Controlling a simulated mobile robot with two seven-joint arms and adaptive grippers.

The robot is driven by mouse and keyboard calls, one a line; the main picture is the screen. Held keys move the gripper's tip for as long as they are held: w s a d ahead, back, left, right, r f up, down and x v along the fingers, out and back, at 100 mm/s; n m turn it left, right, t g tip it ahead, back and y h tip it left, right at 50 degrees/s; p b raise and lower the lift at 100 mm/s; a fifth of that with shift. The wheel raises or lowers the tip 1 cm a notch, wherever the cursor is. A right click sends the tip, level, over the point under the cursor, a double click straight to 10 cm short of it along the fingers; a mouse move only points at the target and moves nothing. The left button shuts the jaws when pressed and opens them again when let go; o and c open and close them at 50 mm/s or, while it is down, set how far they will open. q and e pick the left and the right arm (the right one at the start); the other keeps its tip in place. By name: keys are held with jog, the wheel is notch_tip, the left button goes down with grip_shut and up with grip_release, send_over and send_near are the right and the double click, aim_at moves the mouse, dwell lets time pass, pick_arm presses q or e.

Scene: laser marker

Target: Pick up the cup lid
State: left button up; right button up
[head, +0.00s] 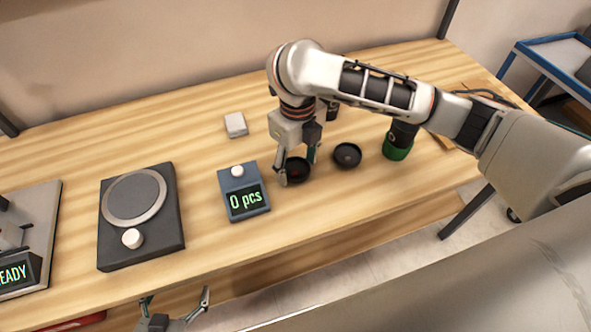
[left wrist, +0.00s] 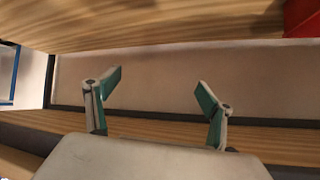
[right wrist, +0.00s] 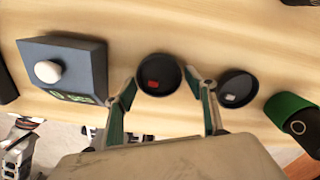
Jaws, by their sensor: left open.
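Two shallow dark round pieces, dish-like or lids, lie on the table. The left one (head: 298,177) holds a red bit, and the right wrist view shows it too (right wrist: 158,88). The right one (head: 347,155) holds a small pale bit. I cannot tell for sure which piece is the cup lid. My right gripper (head: 298,165) is low over the left round piece. Its fingers stand apart on either side of that piece (right wrist: 162,88), and contact is unclear. My left gripper (head: 176,296) is open and empty in front of the table edge, below its top.
A counter reading "0 pcs" (head: 230,183) stands just left of my right gripper. A black-and-green cylinder (head: 398,152) stands to the right, partly under my right arm. A scale-like device (head: 113,245) and a "READY" machine (head: 30,220) are further left. A pale block (head: 236,124) lies behind.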

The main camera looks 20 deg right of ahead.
jog(key=c, duration=0.5)
jog(key=shift+o, duration=0.2)
